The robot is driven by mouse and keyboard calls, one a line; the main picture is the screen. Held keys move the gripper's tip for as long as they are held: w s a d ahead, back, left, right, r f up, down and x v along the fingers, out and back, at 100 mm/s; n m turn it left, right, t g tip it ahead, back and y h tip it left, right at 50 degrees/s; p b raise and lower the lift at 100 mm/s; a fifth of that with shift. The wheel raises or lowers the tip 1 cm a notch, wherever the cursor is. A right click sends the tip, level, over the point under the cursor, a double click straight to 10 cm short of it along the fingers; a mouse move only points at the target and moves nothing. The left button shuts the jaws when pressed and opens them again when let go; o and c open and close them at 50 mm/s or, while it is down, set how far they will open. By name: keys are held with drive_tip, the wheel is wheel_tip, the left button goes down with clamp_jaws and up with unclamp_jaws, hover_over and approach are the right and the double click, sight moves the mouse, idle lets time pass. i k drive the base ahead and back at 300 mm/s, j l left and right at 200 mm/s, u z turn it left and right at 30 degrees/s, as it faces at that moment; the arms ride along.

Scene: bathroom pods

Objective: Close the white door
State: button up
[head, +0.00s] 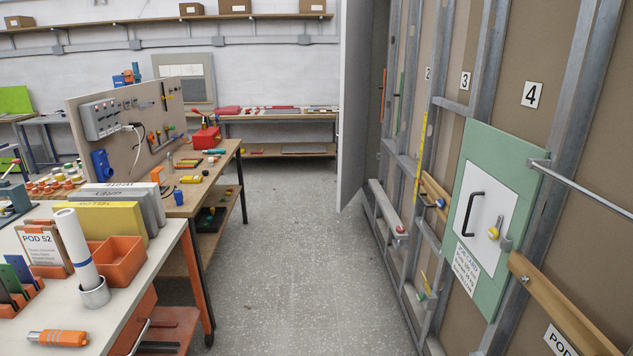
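A small white door (492,207) with a black bow handle (468,215) sits in a green panel (500,150) on the stud wall at the right. A yellow knob on a grey latch (495,231) is at its right side. It looks about flush with the panel; I cannot tell if it is fully shut. A tall plain white panel (356,90) stands upright at the far end of the same wall, reaching the floor. I cannot tell whether it is a door. My gripper is not in view.
A grey speckled floor aisle (285,270) runs clear between the benches and the wall. A white-topped bench (150,262) is at the left, with a wooden workbench (222,165) behind it. A metal rail (585,187) and wooden bar (560,300) flank the green panel.

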sight(357, 16)
drive_tip(key=i+j+u, duration=0.3)
drive_tip(key=i, duration=0.5)
drive_tip(key=i+u, duration=0.3)
drive_tip(key=i, duration=0.45)
drive_tip(key=i+j+z, duration=0.1)
drive_tip(key=i, duration=2.05)
drive_tip(key=i+j+z, duration=0.15)
drive_tip(key=i+z, duration=0.3)
drive_tip(key=i+j+z, duration=0.45)
drive_tip(key=i, duration=0.2)
drive_tip(key=i+j+z, duration=0.45)
drive_tip(key=i+u, duration=0.5)
drive_tip(key=i+l+u, duration=0.25)
drive_tip(key=i+u, duration=0.2)
drive_tip(key=i+l+u, duration=0.95)
drive_tip(key=k+j, duration=0.05)
